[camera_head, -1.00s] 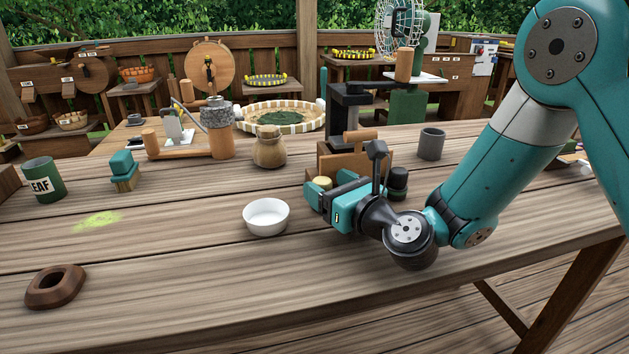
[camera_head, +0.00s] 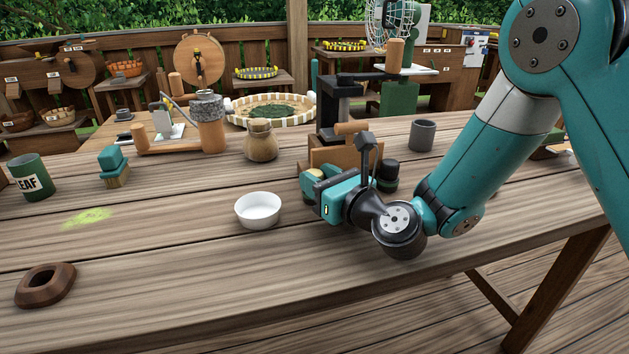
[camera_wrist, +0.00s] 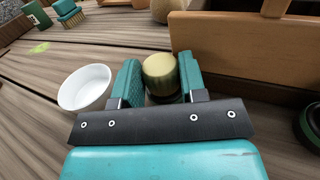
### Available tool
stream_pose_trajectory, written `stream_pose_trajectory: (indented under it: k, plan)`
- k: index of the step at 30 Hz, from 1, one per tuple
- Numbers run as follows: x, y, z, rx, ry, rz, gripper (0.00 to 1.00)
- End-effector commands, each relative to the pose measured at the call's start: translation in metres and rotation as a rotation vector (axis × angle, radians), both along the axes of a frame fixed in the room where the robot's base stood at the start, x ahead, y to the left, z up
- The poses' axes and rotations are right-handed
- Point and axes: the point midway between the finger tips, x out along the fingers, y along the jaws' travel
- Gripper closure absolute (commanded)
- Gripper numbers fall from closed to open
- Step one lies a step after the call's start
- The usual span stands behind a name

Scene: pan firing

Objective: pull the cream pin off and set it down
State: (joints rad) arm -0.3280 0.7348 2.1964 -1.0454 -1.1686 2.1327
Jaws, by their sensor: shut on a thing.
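The cream pin (camera_wrist: 158,66) shows in the wrist view as a short, rounded, pale yellow cylinder with a darker green part below it. My gripper (camera_wrist: 160,80) has a teal finger on each side of the pin and is shut on it. In the head view my gripper (camera_head: 316,184) is low over the table, just right of the white bowl, and it hides most of the pin. Whether the pin is still seated on something beneath cannot be told.
A white bowl (camera_head: 258,210) stands close left of my gripper, also seen in the wrist view (camera_wrist: 85,88). A wooden box (camera_head: 345,150) stands right behind the gripper. A dark-capped jar (camera_head: 387,174) is to its right. The table's front left is mostly clear, with a brown ring (camera_head: 45,286).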

Motion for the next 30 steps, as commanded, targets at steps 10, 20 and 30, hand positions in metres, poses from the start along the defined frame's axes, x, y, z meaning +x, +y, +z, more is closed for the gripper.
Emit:
stream_pose_trajectory:
  k: [10,20,30]
  plan:
    - [0.000,-0.001,0.011,0.000,0.000,-0.001,1.00]
    - [0.000,-0.001,0.020,0.001,0.001,-0.001,1.00]
    - [0.000,-0.001,0.030,0.001,0.001,-0.001,1.00]
